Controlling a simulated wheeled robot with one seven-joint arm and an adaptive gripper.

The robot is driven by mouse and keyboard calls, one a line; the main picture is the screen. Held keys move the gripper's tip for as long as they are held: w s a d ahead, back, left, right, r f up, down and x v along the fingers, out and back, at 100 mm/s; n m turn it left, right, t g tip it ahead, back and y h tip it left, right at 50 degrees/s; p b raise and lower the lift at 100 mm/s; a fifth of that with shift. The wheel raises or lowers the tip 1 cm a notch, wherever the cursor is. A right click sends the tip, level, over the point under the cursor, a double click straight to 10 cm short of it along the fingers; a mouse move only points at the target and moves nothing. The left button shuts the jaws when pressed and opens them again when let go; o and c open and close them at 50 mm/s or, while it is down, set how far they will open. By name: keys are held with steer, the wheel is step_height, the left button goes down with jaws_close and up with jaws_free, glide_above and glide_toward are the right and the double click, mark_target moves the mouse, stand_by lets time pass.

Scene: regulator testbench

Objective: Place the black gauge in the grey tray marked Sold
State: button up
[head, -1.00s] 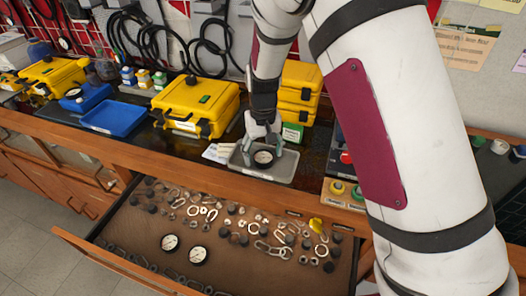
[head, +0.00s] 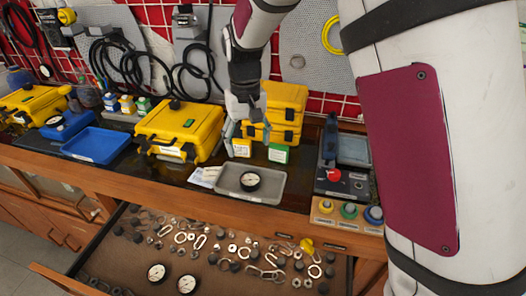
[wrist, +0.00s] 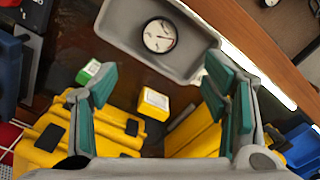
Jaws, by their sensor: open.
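The black gauge (head: 250,180) with a white dial lies face up in the grey tray (head: 273,197) on the bench. In the wrist view the gauge (wrist: 160,34) rests on the floor of the tray (wrist: 115,22), clear of the walls. My gripper (head: 243,133) is above and behind the tray, apart from the gauge. In the wrist view its green-padded fingers (wrist: 152,100) are spread wide with nothing between them. The tray's label is too small to read.
Yellow cases (head: 180,132) and stacked yellow boxes (head: 285,110) stand behind the tray. A blue tray (head: 97,145) is to the left. A device with a red knob (head: 333,174) is to the right. The open drawer (head: 215,285) below holds two more gauges and loose hardware.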

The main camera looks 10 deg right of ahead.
steer(key=s+d+r+m+t+y, duration=0.1)
steer(key=s+d+r+t, duration=0.1)
steer(key=s+d+r, duration=0.95)
steer(key=s+d+r+t, duration=0.1)
steer(key=s+d, duration=0.1)
steer(key=s, duration=0.6)
steer(key=s+d+m+t+h, duration=0.1)
steer(key=s+d, duration=0.1)
steer(key=s, duration=0.6)
steer(key=shift+s+r+t, duration=0.25)
steer(key=shift+r+t, duration=0.05)
steer(key=shift+r, duration=0.1)
